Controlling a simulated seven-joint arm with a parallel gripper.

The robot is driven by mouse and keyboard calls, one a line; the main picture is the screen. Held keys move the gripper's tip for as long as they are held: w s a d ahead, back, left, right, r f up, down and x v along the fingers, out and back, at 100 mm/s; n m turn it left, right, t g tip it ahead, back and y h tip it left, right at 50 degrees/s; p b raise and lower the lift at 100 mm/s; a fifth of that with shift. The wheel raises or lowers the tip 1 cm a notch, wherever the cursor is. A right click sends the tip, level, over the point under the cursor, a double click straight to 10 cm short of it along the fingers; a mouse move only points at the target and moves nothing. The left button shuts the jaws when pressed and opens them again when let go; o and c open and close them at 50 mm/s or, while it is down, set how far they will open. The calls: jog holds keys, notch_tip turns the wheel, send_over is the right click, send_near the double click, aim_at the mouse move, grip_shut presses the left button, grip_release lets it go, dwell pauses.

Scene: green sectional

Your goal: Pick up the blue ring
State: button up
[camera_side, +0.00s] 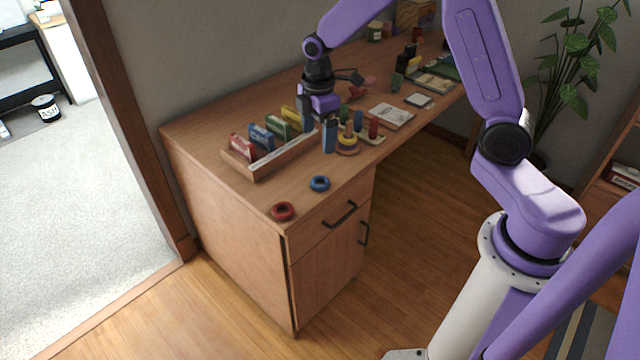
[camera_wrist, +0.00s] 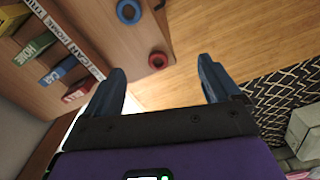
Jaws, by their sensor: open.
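The blue ring (camera_side: 319,184) lies flat on the wooden desk near its front edge. It also shows at the top of the wrist view (camera_wrist: 128,11). My gripper (camera_side: 318,132) points down above the desk, behind the blue ring and apart from it. Its two dark blue fingers are spread with nothing between them, as the wrist view (camera_wrist: 161,66) also shows. A red ring (camera_side: 283,211) lies near the desk's corner, to the left of and nearer than the blue ring, and shows in the wrist view (camera_wrist: 158,60).
A wooden tray (camera_side: 258,172) of several labelled coloured blocks stands left of my gripper. A peg toy with stacked rings (camera_side: 347,146) stands close at its right. Papers (camera_side: 391,116) and other items lie farther back. The desk around the blue ring is clear.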

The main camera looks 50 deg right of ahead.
jog(key=w+d+f, duration=0.4)
jog(key=w+d, duration=0.1)
jog(key=d, duration=0.1)
send_over(320, 177)
jog(key=s+a, duration=0.1)
jog(key=s, duration=0.1)
jog(key=shift+n, duration=0.3)
jog(key=f, duration=1.1)
jog(key=shift+w+a+f, duration=0.15)
jog(key=shift+w+f, duration=0.05)
jog(key=shift+f, duration=0.15)
jog(key=shift+w+f, duration=0.2)
jog(key=shift+f, duration=2.55)
jog(key=c, duration=1.1)
